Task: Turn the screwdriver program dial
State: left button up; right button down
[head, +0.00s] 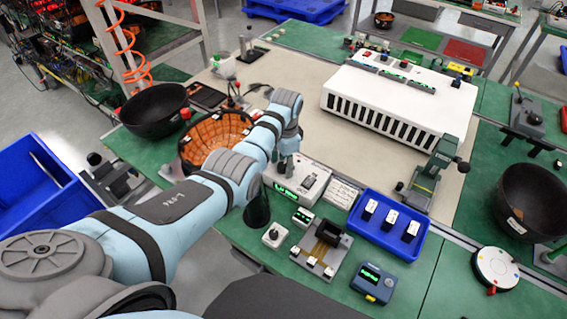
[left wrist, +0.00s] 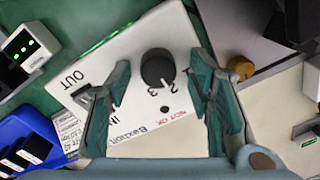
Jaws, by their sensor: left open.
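The program dial (left wrist: 157,70) is a round black knob on a white unit (left wrist: 105,62) marked OUT, with the digits 2 and 3 beside the knob. In the head view the white unit (head: 312,187) has a green display and stands on the green bench; my arm partly covers it. My left gripper (head: 286,158) is over this unit, pointing down. In the left wrist view its two fingers (left wrist: 161,88) are open, one on each side of the dial, with gaps to the knob. Whether the fingertips are level with the knob is unclear. My right gripper does not show.
A blue tray (head: 352,222) with several white-and-black parts lies right of the unit. Small devices, including a blue meter (head: 373,284), stand in front. An orange-lined bowl (head: 213,141) is to the left. A large white rack (head: 345,88) stands behind; the beige mat (head: 290,75) has free room.

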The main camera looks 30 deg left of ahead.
pick_arm(q)
jog(key=shift+s+r, duration=0.15)
jog(key=shift+r, duration=0.05)
jog(key=shift+s, duration=0.15)
jog(key=shift+c, duration=1.3)
jog(key=c, duration=0.3)
grip_shut()
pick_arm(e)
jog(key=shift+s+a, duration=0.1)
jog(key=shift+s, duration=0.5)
